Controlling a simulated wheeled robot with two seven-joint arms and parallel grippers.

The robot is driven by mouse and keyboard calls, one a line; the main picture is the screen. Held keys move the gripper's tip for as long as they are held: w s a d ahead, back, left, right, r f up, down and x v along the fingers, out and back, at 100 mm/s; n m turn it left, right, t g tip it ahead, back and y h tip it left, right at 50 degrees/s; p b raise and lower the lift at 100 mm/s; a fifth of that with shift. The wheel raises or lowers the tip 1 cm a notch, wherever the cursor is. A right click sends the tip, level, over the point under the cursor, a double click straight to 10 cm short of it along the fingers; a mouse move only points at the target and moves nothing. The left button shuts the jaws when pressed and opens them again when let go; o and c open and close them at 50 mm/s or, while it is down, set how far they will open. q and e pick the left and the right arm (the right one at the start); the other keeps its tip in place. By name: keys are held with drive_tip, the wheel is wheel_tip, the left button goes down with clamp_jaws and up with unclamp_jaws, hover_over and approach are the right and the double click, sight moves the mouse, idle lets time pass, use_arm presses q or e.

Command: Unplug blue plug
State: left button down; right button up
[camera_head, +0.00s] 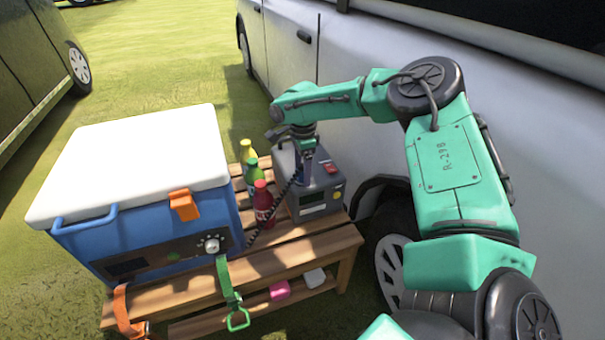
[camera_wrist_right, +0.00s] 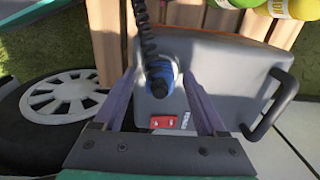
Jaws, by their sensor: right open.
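The blue plug (camera_wrist_right: 162,79) sits on top of the grey power box (camera_wrist_right: 220,75), with a coiled black cord (camera_wrist_right: 147,38) leading up from it. My right gripper (camera_wrist_right: 161,80) is open, with one purple finger on each side of the plug; I cannot tell whether either finger touches it. In the head view my right gripper (camera_head: 307,172) points down over the top of the power box (camera_head: 319,197), and the plug is mostly hidden there. My left gripper is not in view.
The power box stands on a slatted wooden bench (camera_head: 335,245). A blue cooler (camera_head: 150,245) with a white lid stands left. Red (camera_head: 263,200), green (camera_head: 252,172) and yellow (camera_head: 247,150) bottles stand between them. A white vehicle (camera_head: 350,60) is close behind my right arm.

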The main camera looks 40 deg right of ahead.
idle(0.6)
clamp_jaws()
drive_tip(key=shift+r, duration=0.15)
drive_tip(key=shift+r+p, duration=2.4)
drive_tip(key=shift+r, duration=0.5)
